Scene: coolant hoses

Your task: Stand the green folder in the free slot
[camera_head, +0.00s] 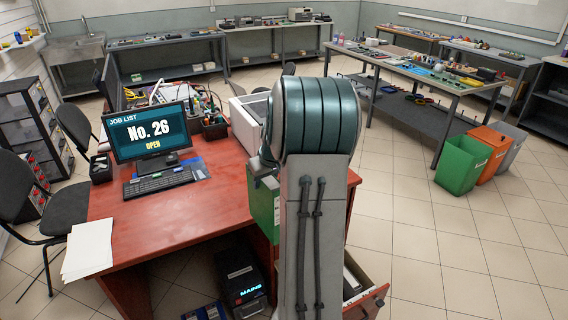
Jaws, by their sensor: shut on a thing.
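The green folder (263,208) is upright at the right part of the red desk, just left of my arm. A white label shows on its edge. My arm covers its right part. My gripper (262,172) is mostly hidden behind my arm; a small grey part of it shows at the folder's top, and it is shut on the folder. I cannot tell whether the folder's lower edge touches anything. The free slot is not visible; my arm hides the area behind it.
The red desk (190,225) holds a monitor (148,132), a keyboard (166,181), papers (88,248) and a white machine (248,122). An open drawer (372,302) juts out at lower right. Bins (462,165) stand farther right. The tiled floor at right is clear.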

